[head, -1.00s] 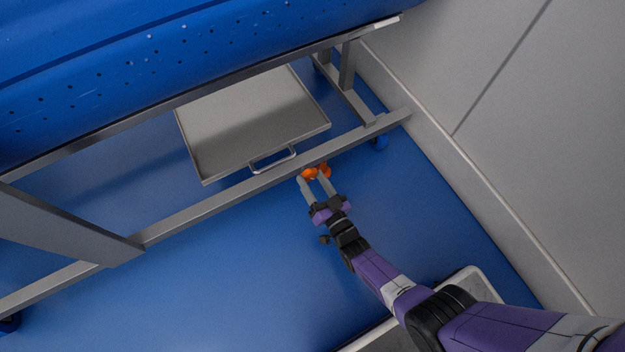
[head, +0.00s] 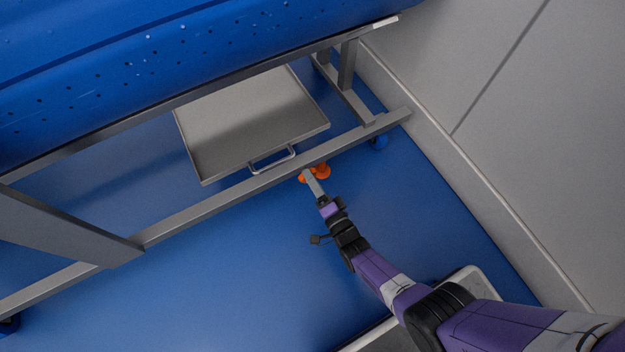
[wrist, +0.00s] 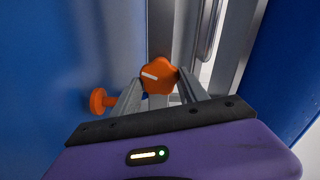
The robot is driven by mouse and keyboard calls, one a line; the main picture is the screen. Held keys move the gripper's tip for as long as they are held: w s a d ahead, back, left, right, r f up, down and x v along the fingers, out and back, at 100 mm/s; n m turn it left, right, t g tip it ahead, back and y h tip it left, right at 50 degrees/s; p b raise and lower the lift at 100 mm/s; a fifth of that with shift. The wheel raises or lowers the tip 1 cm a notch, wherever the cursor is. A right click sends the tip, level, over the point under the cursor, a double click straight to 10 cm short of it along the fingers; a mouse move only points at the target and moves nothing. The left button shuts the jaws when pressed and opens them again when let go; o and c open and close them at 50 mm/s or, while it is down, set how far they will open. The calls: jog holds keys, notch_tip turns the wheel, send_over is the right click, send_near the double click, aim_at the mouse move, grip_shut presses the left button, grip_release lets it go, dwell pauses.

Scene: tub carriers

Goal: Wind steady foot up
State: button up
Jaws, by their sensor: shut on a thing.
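The steady foot's orange lobed knob (wrist: 158,75), with a white line on its face, sits at the grey lower rail in the wrist view. My gripper (wrist: 161,80) is shut on it, one finger on each side. In the head view my gripper (head: 311,175) covers part of the orange knob (head: 304,178). A second orange part, a round pad on a short stem (wrist: 98,101), stands left of the knob in the wrist view. Whether the pad touches the floor I cannot tell.
A grey tray with a handle (head: 250,125) lies behind the rail. A blue tub (head: 180,60) hangs above. The blue floor (head: 250,270) in front is clear.

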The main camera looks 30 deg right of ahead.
jog(key=shift+s+f+m, duration=0.1)
jog(key=shift+m, duration=0.9)
jog(key=o, duration=1.4)
jog(key=s+p, duration=0.2)
jog(key=s, duration=0.5)
jog(key=shift+s, duration=0.35)
